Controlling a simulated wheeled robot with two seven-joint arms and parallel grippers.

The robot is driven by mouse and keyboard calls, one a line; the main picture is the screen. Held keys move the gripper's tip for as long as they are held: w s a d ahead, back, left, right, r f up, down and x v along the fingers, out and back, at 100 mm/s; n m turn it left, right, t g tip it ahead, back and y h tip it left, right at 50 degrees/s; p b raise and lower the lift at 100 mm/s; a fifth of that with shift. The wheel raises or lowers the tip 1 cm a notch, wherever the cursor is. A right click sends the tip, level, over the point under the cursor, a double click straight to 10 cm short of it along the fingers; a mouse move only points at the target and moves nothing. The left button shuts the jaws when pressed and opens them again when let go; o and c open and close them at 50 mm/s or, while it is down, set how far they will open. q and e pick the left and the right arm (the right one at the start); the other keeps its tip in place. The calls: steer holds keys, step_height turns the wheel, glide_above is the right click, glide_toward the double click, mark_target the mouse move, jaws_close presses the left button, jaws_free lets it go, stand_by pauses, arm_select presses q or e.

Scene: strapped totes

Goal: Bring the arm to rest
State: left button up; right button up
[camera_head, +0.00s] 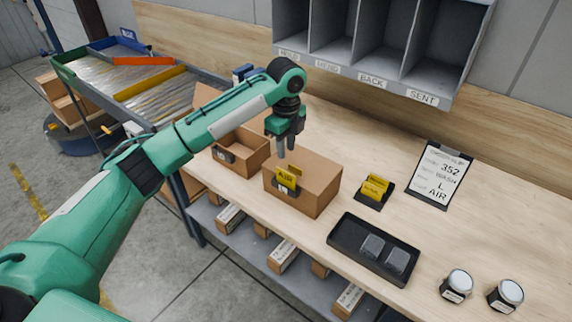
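My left arm reaches in from the left across the bench. Its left gripper (285,147) points down above the back left part of a closed brown box (316,185). Its two grey fingers show a little apart with nothing between them, and the tips look clear of the box. A yellow tag (286,175) and a dark buckle are on the front left of the box. My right gripper is not in view.
An open box (243,152) stands left of the closed one. A yellow card holder (375,189), black tray (372,250), two jars (456,285) and a clipboard (440,175) lie to the right. Grey pigeonholes (375,80) hang over the back. A roller rack (135,78) is at the far left.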

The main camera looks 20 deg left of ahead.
arm_select(q)
steer(key=shift+r, duration=0.85)
